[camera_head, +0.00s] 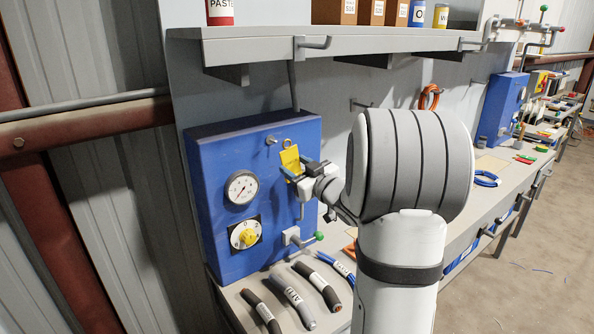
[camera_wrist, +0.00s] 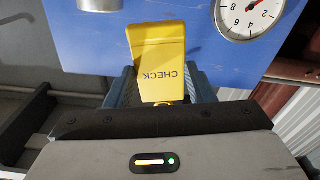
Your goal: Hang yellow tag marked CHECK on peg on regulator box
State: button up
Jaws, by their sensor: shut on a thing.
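The yellow tag (camera_head: 290,161) is held upright in my gripper (camera_head: 303,170), in front of the upper right face of the blue regulator box (camera_head: 212,155). In the wrist view the tag (camera_wrist: 160,50) reads CHECK upside down, between the two fingers of my gripper (camera_wrist: 163,92). A small ring (camera_head: 287,143) shows at the tag's top edge. A short peg (camera_head: 271,140) sticks out of the box just left of the ring. The ring looks apart from the peg; their depth gap is hard to tell.
The box carries a gauge (camera_head: 241,187), a yellow knob (camera_head: 245,235) and a green-tipped valve (camera_head: 319,236). Several cable pieces (camera_head: 293,296) lie on the bench below. A grey shelf (camera_head: 260,47) with hooks hangs above.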

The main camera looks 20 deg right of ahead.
jog(key=shift+f+p+x, duration=0.15)
jog(key=shift+p+x, duration=0.15)
jog(key=shift+x, duration=1.05)
jog(key=shift+f+p+x, duration=0.15)
jog(key=shift+p+x, duration=0.15)
jog(key=shift+x, duration=1.1)
jog(key=shift+c, duration=0.3)
jog(key=shift+w+f+b, duration=0.3)
jog(key=shift+f+b, duration=0.05)
jog(key=shift+b, duration=0.25)
jog(key=c, duration=0.3)
jog(key=shift+w+a+f, duration=0.15)
jog(key=shift+w+f, duration=0.15)
jog(key=shift+w, duration=0.15)
jog(key=shift+s+r+b, duration=0.15)
jog(key=shift+b, duration=0.2)
jog(key=o, duration=1.5)
jog(key=shift+c, duration=0.2)
